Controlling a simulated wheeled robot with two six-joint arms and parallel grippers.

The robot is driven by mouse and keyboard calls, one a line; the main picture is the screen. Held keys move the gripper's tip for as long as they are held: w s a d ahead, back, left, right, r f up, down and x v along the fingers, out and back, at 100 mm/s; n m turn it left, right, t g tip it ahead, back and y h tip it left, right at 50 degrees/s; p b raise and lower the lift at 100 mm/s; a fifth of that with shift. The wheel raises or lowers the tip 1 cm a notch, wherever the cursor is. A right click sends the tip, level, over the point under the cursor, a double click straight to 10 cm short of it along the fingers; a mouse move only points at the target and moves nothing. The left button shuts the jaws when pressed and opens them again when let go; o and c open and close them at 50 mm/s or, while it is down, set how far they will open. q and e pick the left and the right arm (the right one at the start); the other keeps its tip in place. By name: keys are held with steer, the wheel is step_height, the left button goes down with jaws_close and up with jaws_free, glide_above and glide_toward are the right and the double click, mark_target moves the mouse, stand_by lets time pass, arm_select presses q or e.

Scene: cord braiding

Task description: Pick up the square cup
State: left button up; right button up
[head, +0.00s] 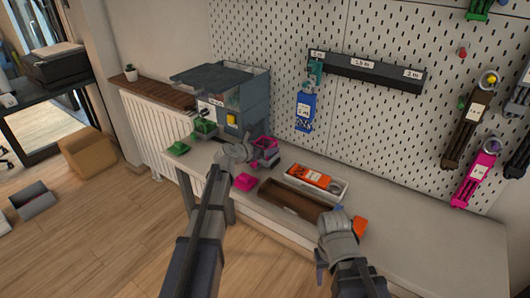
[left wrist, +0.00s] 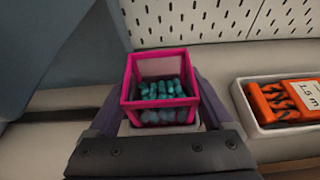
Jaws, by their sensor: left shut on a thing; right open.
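The square cup (left wrist: 161,90) has a pink frame with clear sides and several teal pieces inside. In the left wrist view it is upright between the two fingers of my left gripper (left wrist: 156,108), which is shut on it. In the head view the cup (head: 266,143) shows just beyond my left gripper (head: 250,154), near the front of the grey machine. I cannot tell whether its base touches the table. My right gripper (head: 322,262) is open at the table's front edge, apart from the cup; its fingertips are partly hidden.
A white tray (head: 341,192) with orange items and a brown tray (head: 284,201) lie to the right. A pink piece (head: 244,182) is on the table (head: 440,240) near the front edge. The grey machine (head: 245,97) stands behind left, with green pieces (head: 178,148) nearby. The table's right side is clear.

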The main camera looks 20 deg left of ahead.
arm_select(q)
steer(key=c, duration=0.5)
steer(key=shift+r, duration=0.1)
steer(key=shift+c, duration=0.2)
arm_select(e)
steer(key=shift+r, duration=0.1)
arm_select(q)
steer(key=shift+r+p, duration=0.5)
steer(key=shift+p, duration=0.1)
steer(key=shift+r+p, duration=0.9)
arm_select(e)
steer(key=shift+w+d+r, duration=0.1)
steer(key=shift+d+r, duration=0.15)
steer(key=shift+r, duration=0.45)
steer(key=shift+w+d+r, duration=0.1)
steer(key=shift+d+r, duration=0.15)
steer(key=shift+r, duration=0.45)
arm_select(q)
steer(key=shift+r+p, duration=0.3)
arm_select(e)
steer(key=shift+d+r, duration=0.1)
steer(key=shift+r, duration=0.25)
